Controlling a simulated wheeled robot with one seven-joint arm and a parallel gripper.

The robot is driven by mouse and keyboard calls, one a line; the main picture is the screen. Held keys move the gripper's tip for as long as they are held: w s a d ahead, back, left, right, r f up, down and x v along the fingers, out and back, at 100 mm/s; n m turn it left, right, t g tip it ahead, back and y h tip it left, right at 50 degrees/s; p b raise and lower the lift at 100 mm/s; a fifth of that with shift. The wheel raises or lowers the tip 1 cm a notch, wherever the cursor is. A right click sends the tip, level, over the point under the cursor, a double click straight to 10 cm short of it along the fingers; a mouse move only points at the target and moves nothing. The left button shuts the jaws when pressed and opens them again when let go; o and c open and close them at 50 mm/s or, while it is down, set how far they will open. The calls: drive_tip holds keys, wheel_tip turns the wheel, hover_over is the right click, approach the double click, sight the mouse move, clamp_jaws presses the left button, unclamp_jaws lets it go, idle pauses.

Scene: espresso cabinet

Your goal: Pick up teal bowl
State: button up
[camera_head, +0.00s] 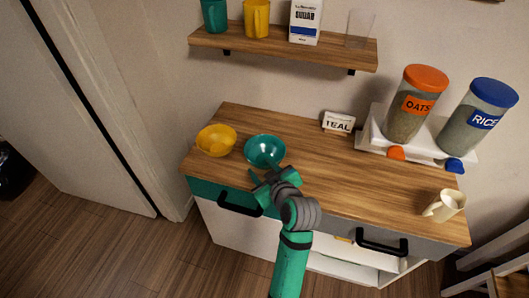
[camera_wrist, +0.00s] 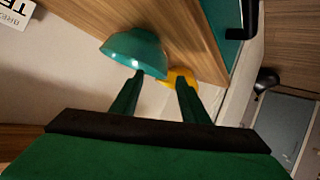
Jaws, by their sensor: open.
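The teal bowl (camera_head: 265,150) stands upright on the wooden countertop, right of the yellow bowl (camera_head: 216,140). My gripper (camera_head: 262,176) is at the near side of the teal bowl, above the counter's front edge. In the wrist view the two fingers of my gripper (camera_wrist: 160,82) are apart with nothing held between them. The teal bowl (camera_wrist: 135,52) lies just beyond the left fingertip there, and the fingertip overlaps its rim in the picture. I cannot tell whether they touch. The yellow bowl (camera_wrist: 180,77) shows behind, partly hidden by the fingers and the teal bowl.
A TEAL sign (camera_head: 338,122) stands at the back of the counter. Oats (camera_head: 413,105) and rice (camera_head: 476,118) dispensers are at right, with a cream mug (camera_head: 445,206) near the right end. A shelf (camera_head: 285,46) hangs above. The counter's middle is clear.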

sight(251, 158)
drive_tip(key=x, duration=0.5)
drive_tip(key=shift+x, duration=2.7)
drive_tip(key=shift+s+a, duration=0.1)
drive_tip(key=shift+a, duration=0.1)
clamp_jaws()
